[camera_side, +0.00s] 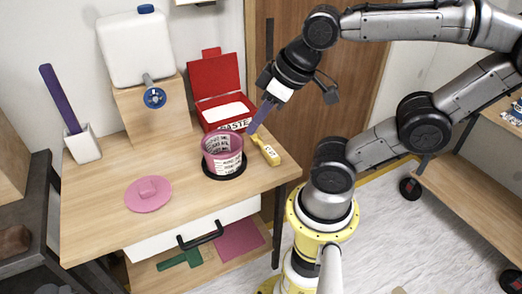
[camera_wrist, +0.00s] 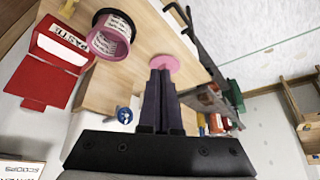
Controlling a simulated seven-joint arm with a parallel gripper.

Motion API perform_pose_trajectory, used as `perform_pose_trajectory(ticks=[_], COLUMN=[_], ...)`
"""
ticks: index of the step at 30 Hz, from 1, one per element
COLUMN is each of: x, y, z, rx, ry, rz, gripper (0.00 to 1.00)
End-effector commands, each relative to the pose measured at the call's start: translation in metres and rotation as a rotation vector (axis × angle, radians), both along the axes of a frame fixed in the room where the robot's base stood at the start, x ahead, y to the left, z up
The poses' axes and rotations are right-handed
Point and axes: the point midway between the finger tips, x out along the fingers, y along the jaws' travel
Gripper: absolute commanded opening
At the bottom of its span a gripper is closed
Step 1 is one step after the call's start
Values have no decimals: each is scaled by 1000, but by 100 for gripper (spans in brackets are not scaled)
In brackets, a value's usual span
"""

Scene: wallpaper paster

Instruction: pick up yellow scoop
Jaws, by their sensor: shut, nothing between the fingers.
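The yellow scoop (camera_side: 266,150) lies on the wooden table, right of the pink bucket, near the table's right edge. It has a white label. In the wrist view only a small part of it (camera_wrist: 68,8) shows at the top left edge. My gripper (camera_side: 251,131) has long purple fingers, closed together and empty. In the side view the fingertips appear near the scoop's far end; the exact gap cannot be told. In the wrist view the shut fingers (camera_wrist: 160,72) point towards the pink lid, away from the scoop.
The pink bucket (camera_side: 222,160) stands on a black round base close left of the scoop. Behind it is an open red paste box (camera_side: 215,78). A white jug (camera_side: 135,50) sits on a wooden block. A pink lid (camera_side: 148,194) lies front left. The table's front middle is clear.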

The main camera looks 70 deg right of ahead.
Motion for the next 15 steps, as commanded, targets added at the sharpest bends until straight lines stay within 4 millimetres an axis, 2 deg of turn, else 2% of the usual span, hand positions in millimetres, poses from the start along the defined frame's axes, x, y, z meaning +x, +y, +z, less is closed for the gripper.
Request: perform_pose_trajectory(ticks=[14, 15], x=[0, 0], y=[0, 0], z=[0, 0], rx=[0, 0], ry=[0, 0], rz=[0, 0], gripper=[0, 7])
